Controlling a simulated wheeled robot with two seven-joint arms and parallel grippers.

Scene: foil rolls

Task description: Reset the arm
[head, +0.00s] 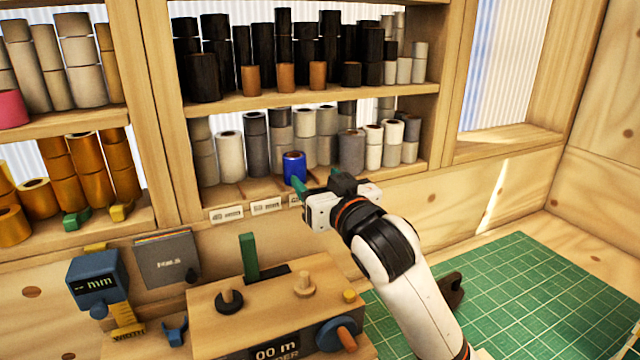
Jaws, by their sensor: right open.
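My right arm reaches up from the lower right in the head view. Its white and black gripper (318,188) is in front of the lower shelf's front edge, with green-tipped fingers spread apart and nothing seen between them. A blue roll (294,168) stands upright on the lower shelf just behind the fingertips. Whether the fingers touch it cannot be told. My left gripper does not show.
Shelves (310,98) hold several grey, black and copper rolls. A wooden winder box (265,310) with pegs and a knob stands below, beside a blue measuring gauge (97,277). The green cutting mat (530,285) at right is mostly clear.

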